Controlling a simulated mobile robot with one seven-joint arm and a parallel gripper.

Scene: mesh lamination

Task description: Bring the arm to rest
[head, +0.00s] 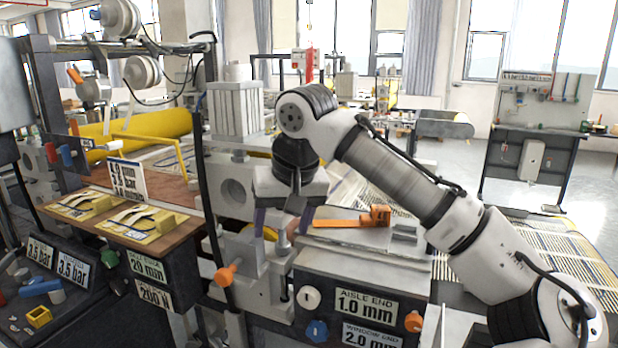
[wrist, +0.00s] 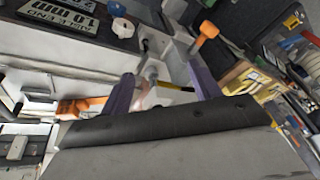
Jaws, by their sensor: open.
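My gripper (head: 281,222) hangs from my white and grey arm in the middle of the head view, pointing down. Its two purple fingers are apart, with nothing seen between them. In the wrist view my gripper (wrist: 163,88) is also open, with the machine's metal fittings beyond the fingers. It is above the machine, close to the grey block and the panel labelled "AISLE END 1.0 mm" (head: 366,303). Whether the fingertips touch anything cannot be told.
An orange tool (head: 352,218) lies on the machine top right of my gripper. Orange knobs (head: 225,275) and a blue knob (head: 317,330) stick out in front. A wooden shelf (head: 180,232) with yellow items is at left. Open floor (head: 505,205) lies at right.

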